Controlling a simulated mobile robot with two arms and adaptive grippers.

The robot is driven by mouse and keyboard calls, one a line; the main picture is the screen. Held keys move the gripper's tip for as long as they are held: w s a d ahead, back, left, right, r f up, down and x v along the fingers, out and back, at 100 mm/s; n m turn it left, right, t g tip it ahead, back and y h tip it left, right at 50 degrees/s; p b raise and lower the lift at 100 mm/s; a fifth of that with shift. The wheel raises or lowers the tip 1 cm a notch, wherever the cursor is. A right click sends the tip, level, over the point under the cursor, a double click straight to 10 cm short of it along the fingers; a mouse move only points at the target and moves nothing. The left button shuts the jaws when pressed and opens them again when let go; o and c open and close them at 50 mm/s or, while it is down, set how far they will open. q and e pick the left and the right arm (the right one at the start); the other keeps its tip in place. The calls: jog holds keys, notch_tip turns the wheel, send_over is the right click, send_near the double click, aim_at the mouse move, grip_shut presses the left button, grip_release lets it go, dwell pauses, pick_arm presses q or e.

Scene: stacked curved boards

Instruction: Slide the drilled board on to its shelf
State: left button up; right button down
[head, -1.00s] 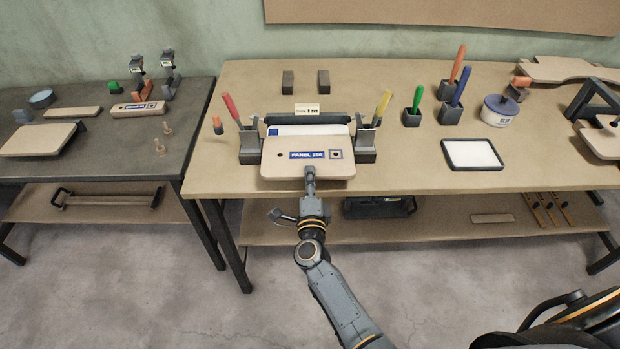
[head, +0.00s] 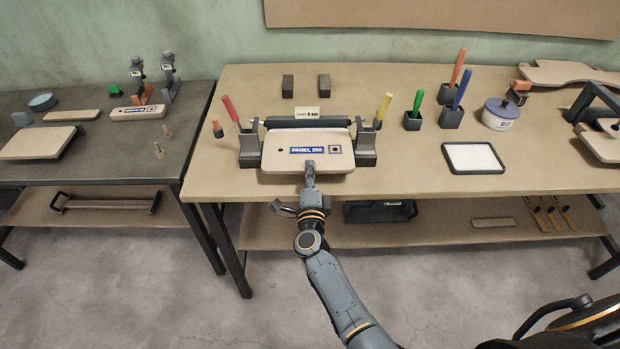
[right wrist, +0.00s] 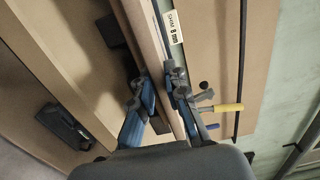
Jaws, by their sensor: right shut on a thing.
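The drilled board (head: 280,160) is a pale wooden panel with a blue "PANEL 25A" label and a dark square mark right of the label. It lies flat between two grey bracket posts, left (head: 250,152) and right (head: 366,150), with its near edge out in front of them. A dark bar (head: 300,122) runs behind its far edge. The board hides the shelf surface under it. My right gripper (head: 309,168) is shut on the middle of its near edge. In the right wrist view, the blue fingers (right wrist: 160,90) close on the board's edge (right wrist: 150,40). My left gripper is not in view.
Red- and yellow-handled tools (head: 384,106) stand beside the posts. A small label (head: 306,113) stands behind the bar. Holders with green and blue handles, a white tub (head: 500,114) and a black-framed tray (head: 473,158) are to the right. The left table (head: 95,150) carries other boards.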

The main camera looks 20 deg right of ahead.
jog(key=shift+w+f, duration=0.15)
jog(key=shift+f, duration=0.05)
dwell(0.6)
jog(key=c, duration=1.4)
grip_release()
jog(key=shift+f+b, duration=0.2)
jog(key=shift+b, duration=0.15)
jog(key=p+v, duration=0.1)
jog(key=v, duration=0.5)
jog(key=shift+a+p, duration=0.1)
jog(key=shift+p, duration=0.2)
